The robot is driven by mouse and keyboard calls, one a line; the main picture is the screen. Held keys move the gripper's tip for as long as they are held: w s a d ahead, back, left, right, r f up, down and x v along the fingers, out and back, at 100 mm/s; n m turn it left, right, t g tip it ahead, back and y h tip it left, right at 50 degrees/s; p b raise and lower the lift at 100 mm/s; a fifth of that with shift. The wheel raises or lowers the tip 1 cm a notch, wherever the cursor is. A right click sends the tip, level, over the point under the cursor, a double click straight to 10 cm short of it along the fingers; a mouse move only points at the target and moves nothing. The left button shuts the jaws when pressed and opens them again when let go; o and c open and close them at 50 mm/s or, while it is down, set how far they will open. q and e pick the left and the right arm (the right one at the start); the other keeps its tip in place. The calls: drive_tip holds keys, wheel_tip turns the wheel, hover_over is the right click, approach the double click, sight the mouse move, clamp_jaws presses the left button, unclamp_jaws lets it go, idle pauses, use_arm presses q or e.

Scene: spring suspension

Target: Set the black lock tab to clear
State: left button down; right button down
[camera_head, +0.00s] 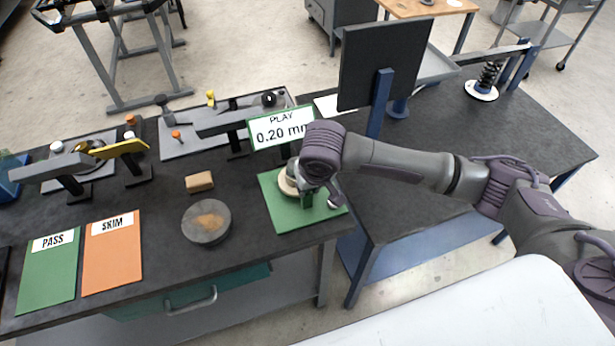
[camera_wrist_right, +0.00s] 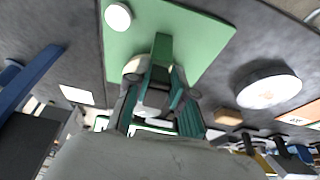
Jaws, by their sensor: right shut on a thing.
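My right gripper (camera_head: 306,196) reaches down over the green mat (camera_head: 278,215) at the bench's right end. In the right wrist view its fingers (camera_wrist_right: 160,76) are closed around a dark green upright piece (camera_wrist_right: 162,48); the gripper hides much of it. A pale round part (camera_head: 287,184) shows beside the gripper. A small white round knob (camera_head: 333,203) is on the mat's right side, and the wrist view shows it too (camera_wrist_right: 118,17). I cannot pick out the black lock tab for certain in either view. My left gripper is not in view.
A sign reading "PLAY 0.20 mm" (camera_head: 281,128) stands behind the gripper. A round grey plate (camera_head: 206,222) and a tan block (camera_head: 199,182) lie to the left, with PASS (camera_head: 48,268) and SKIM (camera_head: 112,260) mats farther left. A dark monitor (camera_head: 383,65) stands behind my right arm.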

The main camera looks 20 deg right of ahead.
drive_tip(key=shift+s+f+t, duration=0.1)
drive_tip(key=shift+s+t, duration=0.05)
drive_tip(key=shift+t, duration=0.35)
drive_tip(key=c, duration=1)
unclamp_jaws()
drive_tip(key=shift+s+r, duration=0.1)
drive_tip(key=shift+r, duration=0.2)
drive_tip(key=v, duration=1.1)
drive_tip(key=shift+r, duration=0.2)
